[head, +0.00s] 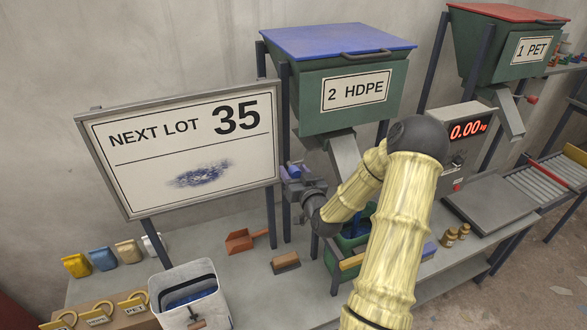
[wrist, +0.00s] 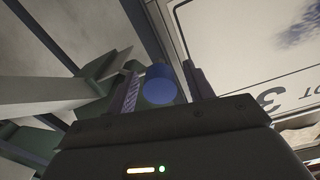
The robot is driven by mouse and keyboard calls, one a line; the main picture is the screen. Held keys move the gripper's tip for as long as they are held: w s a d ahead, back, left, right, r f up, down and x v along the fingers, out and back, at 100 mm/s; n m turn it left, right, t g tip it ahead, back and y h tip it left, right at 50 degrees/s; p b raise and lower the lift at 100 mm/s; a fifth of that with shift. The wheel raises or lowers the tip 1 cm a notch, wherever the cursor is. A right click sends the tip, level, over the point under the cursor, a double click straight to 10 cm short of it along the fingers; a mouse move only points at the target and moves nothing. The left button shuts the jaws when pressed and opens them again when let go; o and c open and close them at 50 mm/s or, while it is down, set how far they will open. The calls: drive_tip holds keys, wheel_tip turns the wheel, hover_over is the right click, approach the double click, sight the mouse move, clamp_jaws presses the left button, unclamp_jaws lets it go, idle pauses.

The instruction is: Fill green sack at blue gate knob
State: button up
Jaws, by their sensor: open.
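The blue gate knob (head: 293,171) is beside the chute under the blue-lidded 2 HDPE hopper (head: 330,118). In the wrist view the blue knob (wrist: 160,85) stands between my two open fingers, with gaps visible at its sides. My gripper (head: 291,183) is open around or just short of the knob; I cannot tell how deep it sits. A green container (head: 338,272), perhaps the green sack, is below the chute (head: 345,155), with something blue at its top. My arm hides much of it.
A lot sign (head: 180,145) reading 35 stands close left of my gripper. The scale display (head: 467,129) reads 0.00 above a bare platform (head: 490,198). A red dustpan (head: 245,240), a brush (head: 286,263), a white bin (head: 190,278) and small bags (head: 104,258) are below.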

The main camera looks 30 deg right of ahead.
drive_tip(key=shift+w, duration=0.45)
clamp_jaws()
